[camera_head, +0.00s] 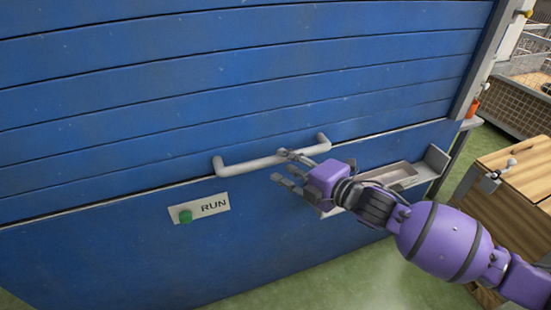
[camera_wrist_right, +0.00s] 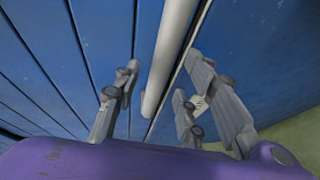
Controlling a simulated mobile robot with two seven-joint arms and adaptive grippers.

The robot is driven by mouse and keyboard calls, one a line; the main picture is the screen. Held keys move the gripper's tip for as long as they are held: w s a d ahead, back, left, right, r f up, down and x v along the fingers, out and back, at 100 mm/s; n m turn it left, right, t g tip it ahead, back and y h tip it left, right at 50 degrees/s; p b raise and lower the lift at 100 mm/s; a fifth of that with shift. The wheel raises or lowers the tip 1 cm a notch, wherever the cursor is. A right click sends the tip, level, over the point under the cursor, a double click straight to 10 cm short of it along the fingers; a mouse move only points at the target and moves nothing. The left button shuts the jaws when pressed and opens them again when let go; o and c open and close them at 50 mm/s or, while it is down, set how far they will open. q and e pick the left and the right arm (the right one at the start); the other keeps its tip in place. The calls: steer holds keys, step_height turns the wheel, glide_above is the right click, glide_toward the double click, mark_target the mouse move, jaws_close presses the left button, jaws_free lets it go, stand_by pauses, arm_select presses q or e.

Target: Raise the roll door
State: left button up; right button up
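The blue slatted roll door (camera_head: 180,75) is down, its bottom edge meeting the blue lower panel. A light grey bar handle (camera_head: 250,163) runs across its lower part. My right gripper (camera_head: 287,169) is at the handle's right half, with its fingers apart. In the right wrist view the handle (camera_wrist_right: 166,60) runs between the spread fingers (camera_wrist_right: 160,100), one finger on the left and two on the right. No finger visibly closes on the bar. My left gripper is not in view.
A RUN plate (camera_head: 212,207) with a green button (camera_head: 185,216) is on the lower panel, left of my gripper. A grey tray (camera_head: 400,174) sits beyond my right wrist. A wooden cabinet (camera_head: 520,170) stands at right, with a mesh crate (camera_head: 508,105) behind. Green floor (camera_head: 340,275) lies below.

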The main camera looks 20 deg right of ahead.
mark_target(280, 161)
steer(key=x, duration=0.3)
steer(key=shift+f, duration=0.1)
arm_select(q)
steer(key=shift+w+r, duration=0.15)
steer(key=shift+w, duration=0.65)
arm_select(e)
steer(key=shift+w+a+f, duration=0.1)
steer(key=shift+w+a, duration=0.2)
steer(key=shift+w, duration=0.35)
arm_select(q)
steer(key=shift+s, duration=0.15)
arm_select(e)
jaws_close()
